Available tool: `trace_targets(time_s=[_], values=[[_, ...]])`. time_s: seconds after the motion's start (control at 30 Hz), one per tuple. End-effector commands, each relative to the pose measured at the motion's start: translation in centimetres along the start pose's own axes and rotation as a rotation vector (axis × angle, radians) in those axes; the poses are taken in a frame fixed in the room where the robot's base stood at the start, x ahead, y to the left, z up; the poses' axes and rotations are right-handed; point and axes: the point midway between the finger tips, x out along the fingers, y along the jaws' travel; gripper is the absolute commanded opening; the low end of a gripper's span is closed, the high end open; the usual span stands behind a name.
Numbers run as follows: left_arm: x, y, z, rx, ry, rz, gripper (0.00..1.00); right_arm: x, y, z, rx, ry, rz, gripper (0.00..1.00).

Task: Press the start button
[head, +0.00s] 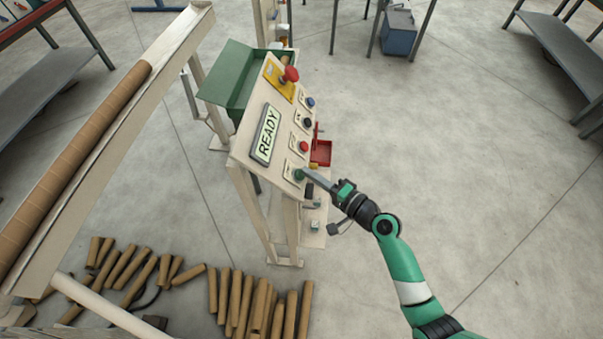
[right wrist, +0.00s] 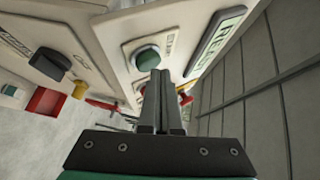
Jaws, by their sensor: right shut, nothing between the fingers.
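The start button is a round green button (head: 299,174) at the lower end of the tilted cream control panel (head: 246,142). It also shows in the right wrist view as a green button (right wrist: 147,58) on a white plate with a label beside it. My right gripper (head: 307,173) is shut and empty, its fingertips beside the green button. In the right wrist view the closed fingertips (right wrist: 163,74) appear at the button's lower right edge. I cannot tell whether they touch it. The panel display (head: 265,134) reads READY. My left gripper is not in view.
Above the green button are a red button (head: 303,146), a black knob (head: 307,122), a blue button (head: 310,102) and a red emergency stop (head: 290,75). A red box (head: 321,152) sits at the panel's right. Cardboard tubes (head: 240,300) lie on the floor.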

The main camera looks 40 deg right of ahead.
Motion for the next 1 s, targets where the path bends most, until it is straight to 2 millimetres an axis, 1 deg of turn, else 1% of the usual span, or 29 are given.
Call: trace_targets(time_s=[1.0], values=[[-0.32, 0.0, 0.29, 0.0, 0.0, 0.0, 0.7, 0.62, 0.5, 0.45, 0.001, 0.0, 0.001, 0.0]])
